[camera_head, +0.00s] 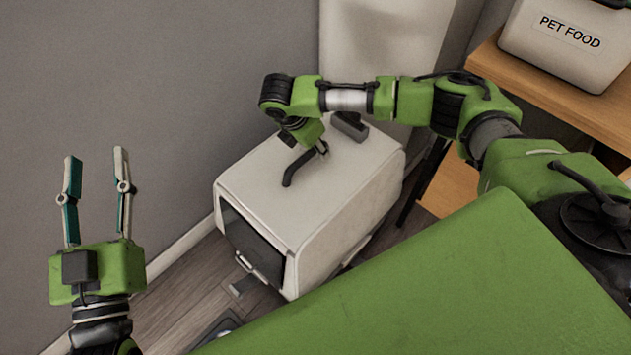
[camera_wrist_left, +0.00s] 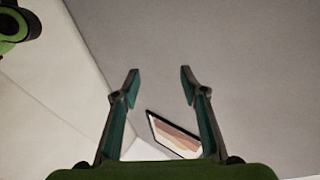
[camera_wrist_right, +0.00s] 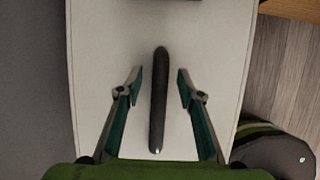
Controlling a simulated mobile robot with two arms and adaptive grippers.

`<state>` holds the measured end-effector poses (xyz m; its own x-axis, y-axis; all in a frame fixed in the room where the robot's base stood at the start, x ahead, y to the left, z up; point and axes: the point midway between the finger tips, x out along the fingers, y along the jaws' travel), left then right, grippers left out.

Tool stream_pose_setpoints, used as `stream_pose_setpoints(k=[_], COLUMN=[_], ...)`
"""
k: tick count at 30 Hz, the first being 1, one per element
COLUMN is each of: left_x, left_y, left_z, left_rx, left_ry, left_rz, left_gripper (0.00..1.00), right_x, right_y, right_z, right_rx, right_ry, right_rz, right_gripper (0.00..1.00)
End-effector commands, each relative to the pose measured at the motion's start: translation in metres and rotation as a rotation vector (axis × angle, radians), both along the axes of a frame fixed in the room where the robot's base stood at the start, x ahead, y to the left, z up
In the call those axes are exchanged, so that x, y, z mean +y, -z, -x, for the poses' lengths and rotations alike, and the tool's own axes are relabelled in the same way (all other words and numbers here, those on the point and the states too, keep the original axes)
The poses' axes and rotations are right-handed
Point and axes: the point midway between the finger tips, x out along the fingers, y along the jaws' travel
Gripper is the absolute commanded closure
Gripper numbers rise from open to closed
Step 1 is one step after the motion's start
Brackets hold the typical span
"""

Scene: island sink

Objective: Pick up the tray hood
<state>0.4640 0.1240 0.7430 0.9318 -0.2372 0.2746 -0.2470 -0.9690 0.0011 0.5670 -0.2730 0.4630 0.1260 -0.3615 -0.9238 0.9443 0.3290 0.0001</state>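The tray hood (camera_head: 330,190) is a white box-like cover with a dark front opening, standing on the floor by the wall. A dark handle (camera_head: 299,166) is on its top, and it also shows in the right wrist view (camera_wrist_right: 159,100). My right gripper (camera_wrist_right: 159,78) points down over the hood's top. It is open, with one finger on each side of the handle and a gap on both sides. In the head view its fingers are mostly hidden by the arm. My left gripper (camera_head: 94,158) is open, empty and raised at the left, away from the hood.
A wooden shelf (camera_head: 540,95) with a white pet food box (camera_head: 566,42) stands at the upper right. A grey wall (camera_head: 130,70) runs behind the hood. Wooden floor (camera_head: 185,300) shows at the lower left. The left wrist view shows a framed picture (camera_wrist_left: 174,133).

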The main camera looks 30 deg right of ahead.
Motion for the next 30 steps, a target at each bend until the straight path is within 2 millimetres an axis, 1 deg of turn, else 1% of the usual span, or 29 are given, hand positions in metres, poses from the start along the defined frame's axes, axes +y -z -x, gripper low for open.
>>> stream_pose_setpoints(k=[4, 11, 12, 15, 30], left_x=[-0.0007, -0.0006, -0.0006, -0.0006, -0.0006], left_y=[-0.0091, -0.0103, -0.0103, -0.0101, -0.0093], left_z=[0.0025, 0.0029, 0.0029, 0.0028, 0.0021], left_rx=[-0.043, -0.047, -0.047, -0.046, -0.040], left_ry=[0.002, 0.003, 0.003, 0.002, 0.002], left_rz=[0.012, 0.013, 0.013, 0.013, 0.011], left_gripper=[0.60, 0.60, 0.60, 0.60, 0.60], right_x=[-0.0017, -0.0017, -0.0017, -0.0016, -0.0014], right_y=[0.0041, 0.0040, 0.0040, 0.0040, 0.0004], right_z=[-0.0003, -0.0002, -0.0002, -0.0001, -0.0017], right_rx=[0.000, 0.000, 0.000, 0.000, -0.003], right_ry=[0.000, -0.001, -0.001, -0.001, 0.000], right_rz=[0.000, 0.000, 0.000, 0.000, 0.000], right_gripper=[0.66, 0.66, 0.76, 1.00, 1.00])
